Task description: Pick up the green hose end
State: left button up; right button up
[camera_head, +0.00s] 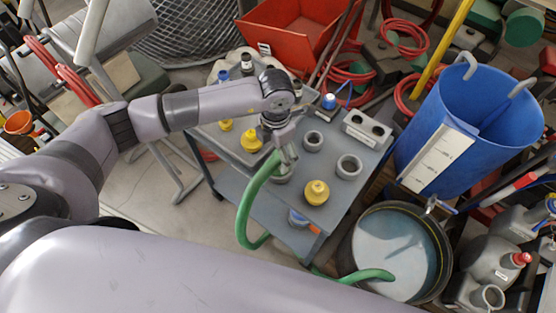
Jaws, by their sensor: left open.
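The green hose (245,205) arches over the near left edge of a grey cart top. Its upper end is beside my left gripper (288,158), near a grey ring-shaped holder (281,174) on the cart. My left gripper is open and points down at the hose end. The fingers partly hide that end, and I cannot tell whether they touch it. The hose drops below the cart top and runs right, with its other stretch (370,275) lying over a round dark-rimmed tub (444,255). My right gripper is not in view.
The cart top (330,210) holds grey cups (349,167), yellow-capped pieces (316,192) and a grey two-hole block (368,128). A tall blue bin (470,125) stands right of it and a red bin (295,30) behind. Grey jugs stand at lower right.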

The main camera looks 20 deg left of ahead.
pick_arm(q)
jog(key=f, duration=0.1)
jog(key=f+p, duration=0.1)
jog(key=f, duration=0.1)
jog(key=f+p, duration=0.1)
jog(key=shift+d+f, duration=0.3)
jog(key=shift+f, duration=0.45)
jog(key=shift+c, duration=0.4)
jog(key=c, duration=1.3)
